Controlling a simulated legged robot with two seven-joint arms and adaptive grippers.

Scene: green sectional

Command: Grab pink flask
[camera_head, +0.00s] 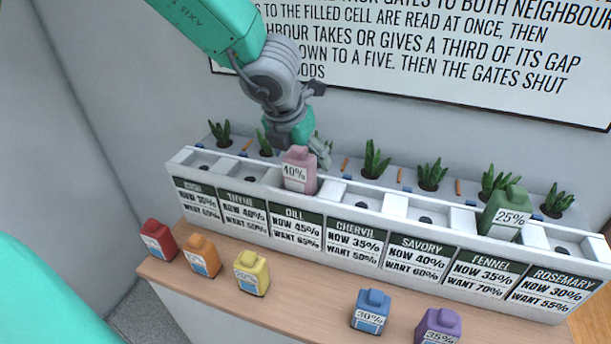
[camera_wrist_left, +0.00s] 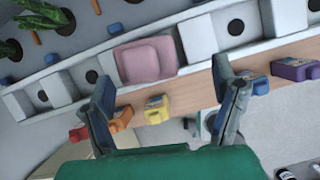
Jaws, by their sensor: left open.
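The pink flask (camera_head: 298,172), labelled 40%, stands upright in the cell above the DILL label of the white planter. My left gripper (camera_head: 316,152) is right behind and beside the flask's top in the head view, partly hidden by it. In the left wrist view the pink flask (camera_wrist_left: 146,60) is seen from above, beyond the fingertips and between their directions. There the left gripper (camera_wrist_left: 163,80) has its two fingers wide apart with nothing between them. I see no clear contact with the flask. My right gripper is not in view.
The white planter (camera_head: 400,207) has several open cells, with a green flask (camera_head: 503,213) in the FENNEL one. Small plants stand behind. On the wooden ledge are red (camera_head: 157,240), orange (camera_head: 202,256), yellow (camera_head: 251,273), blue (camera_head: 370,312) and purple (camera_head: 437,328) flasks. A text sign hangs behind.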

